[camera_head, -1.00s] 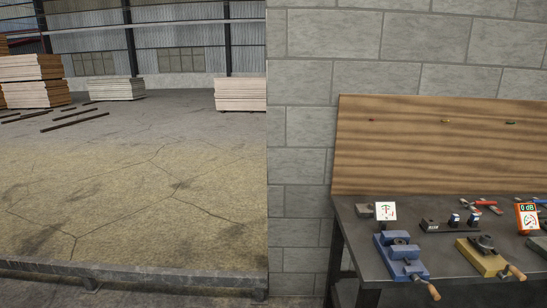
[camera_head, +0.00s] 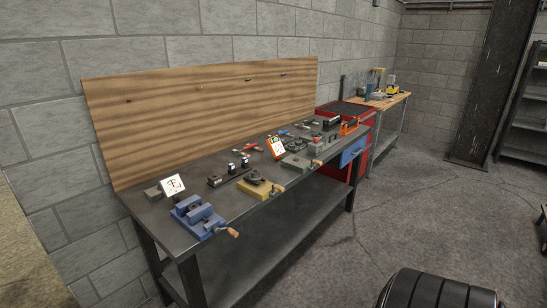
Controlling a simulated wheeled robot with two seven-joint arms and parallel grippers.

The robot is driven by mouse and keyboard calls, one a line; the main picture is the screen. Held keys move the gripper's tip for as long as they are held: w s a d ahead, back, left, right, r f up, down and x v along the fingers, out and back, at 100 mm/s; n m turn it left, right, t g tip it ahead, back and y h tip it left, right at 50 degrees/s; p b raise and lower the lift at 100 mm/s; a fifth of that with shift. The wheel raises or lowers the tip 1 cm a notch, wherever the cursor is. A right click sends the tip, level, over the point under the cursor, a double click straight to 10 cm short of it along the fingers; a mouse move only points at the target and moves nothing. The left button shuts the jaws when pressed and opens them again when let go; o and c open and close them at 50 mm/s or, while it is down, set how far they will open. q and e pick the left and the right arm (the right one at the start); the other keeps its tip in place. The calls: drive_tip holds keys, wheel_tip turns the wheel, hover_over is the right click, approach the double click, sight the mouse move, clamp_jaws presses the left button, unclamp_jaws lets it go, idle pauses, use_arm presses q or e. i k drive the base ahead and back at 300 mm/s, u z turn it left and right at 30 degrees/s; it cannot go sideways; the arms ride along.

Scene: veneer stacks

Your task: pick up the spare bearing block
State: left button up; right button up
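Several small parts and fixtures lie on the dark workbench (camera_head: 165,221). A blue vise-like fixture (camera_head: 197,216) with a wooden handle is at the near left end. A small grey block (camera_head: 153,192) lies behind it, beside a white card with a dial mark (camera_head: 173,185). A black block (camera_head: 215,181) sits on a dark strip with smaller dark pieces to its right. I cannot tell which of these, if any, is the spare bearing block. Neither of my grippers is in view.
A yellow fixture (camera_head: 255,188), an orange meter (camera_head: 276,147) and grey fixtures (camera_head: 297,161) fill the bench further right. A red cabinet (camera_head: 361,109) and a wood-topped bench (camera_head: 387,101) stand beyond. The floor (camera_head: 400,210) in front is mostly clear. A black ribbed shape (camera_head: 440,290) is at the bottom edge.

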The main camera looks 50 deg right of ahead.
sight(313, 149)
drive_tip(key=z, duration=2.1)
drive_tip(key=i, duration=0.5)
drive_tip(key=z, duration=0.6)
drive_tip(key=i, duration=1.6)
drive_tip(key=u, duration=0.05)
